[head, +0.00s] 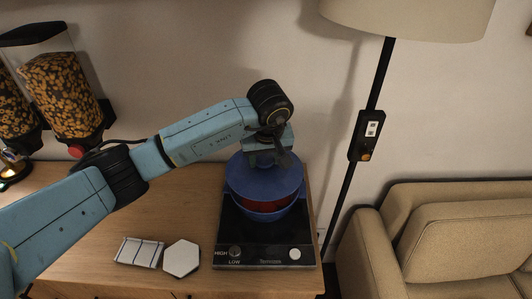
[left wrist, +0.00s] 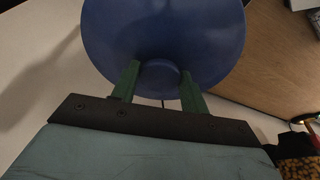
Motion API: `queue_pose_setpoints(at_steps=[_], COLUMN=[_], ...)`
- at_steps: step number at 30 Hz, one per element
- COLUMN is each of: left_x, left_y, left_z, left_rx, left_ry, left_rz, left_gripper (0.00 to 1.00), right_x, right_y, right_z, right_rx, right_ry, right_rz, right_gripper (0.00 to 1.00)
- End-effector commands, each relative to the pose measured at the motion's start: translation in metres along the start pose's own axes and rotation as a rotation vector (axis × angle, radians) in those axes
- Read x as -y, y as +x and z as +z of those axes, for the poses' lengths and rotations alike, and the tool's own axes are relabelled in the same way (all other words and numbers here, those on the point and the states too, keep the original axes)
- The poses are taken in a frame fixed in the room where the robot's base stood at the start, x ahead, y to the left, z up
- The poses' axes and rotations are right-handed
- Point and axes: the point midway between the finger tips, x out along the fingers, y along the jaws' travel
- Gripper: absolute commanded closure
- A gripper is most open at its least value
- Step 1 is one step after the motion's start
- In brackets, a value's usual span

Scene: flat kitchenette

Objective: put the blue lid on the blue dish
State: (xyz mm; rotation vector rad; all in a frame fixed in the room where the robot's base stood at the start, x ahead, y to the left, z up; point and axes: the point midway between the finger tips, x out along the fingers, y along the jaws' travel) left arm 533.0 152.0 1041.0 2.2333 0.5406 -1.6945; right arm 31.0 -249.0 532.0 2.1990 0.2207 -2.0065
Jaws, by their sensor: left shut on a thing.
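The blue lid (head: 262,172) is held by my left gripper (head: 268,152), which is shut on its knob. In the left wrist view the lid (left wrist: 165,30) fills the top, with its knob between the two green fingers of the gripper (left wrist: 160,85). The blue dish (head: 262,213) stands on the black hot plate, with red contents showing at its front. The lid is above the dish and hides its back part; a gap shows at the front. I cannot tell whether the lid touches the rim at the back. My right gripper is not in view.
The hot plate (head: 232,235) stands near the right end of the wooden counter (head: 190,215). Cereal dispensers (head: 62,90) stand at the back left. A lamp pole (head: 350,180) and a sofa (head: 450,235) are at right.

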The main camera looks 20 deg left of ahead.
Motion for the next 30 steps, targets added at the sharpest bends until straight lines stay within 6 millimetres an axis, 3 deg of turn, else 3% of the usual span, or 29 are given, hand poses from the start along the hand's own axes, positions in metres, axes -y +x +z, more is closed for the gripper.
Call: queue_pose_setpoints(at_steps=[15, 30], left_x=[0.000, 0.000], left_y=[0.039, 0.042], left_z=[0.010, 0.011], left_rx=[-0.002, 0.000], left_ry=[0.000, -0.001], left_rz=[0.000, 0.001], left_gripper=[0.87, 0.87], right_x=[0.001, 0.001], right_y=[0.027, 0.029], right_z=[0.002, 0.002], right_rx=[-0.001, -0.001], right_ry=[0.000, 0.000], right_rz=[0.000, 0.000], right_gripper=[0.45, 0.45])
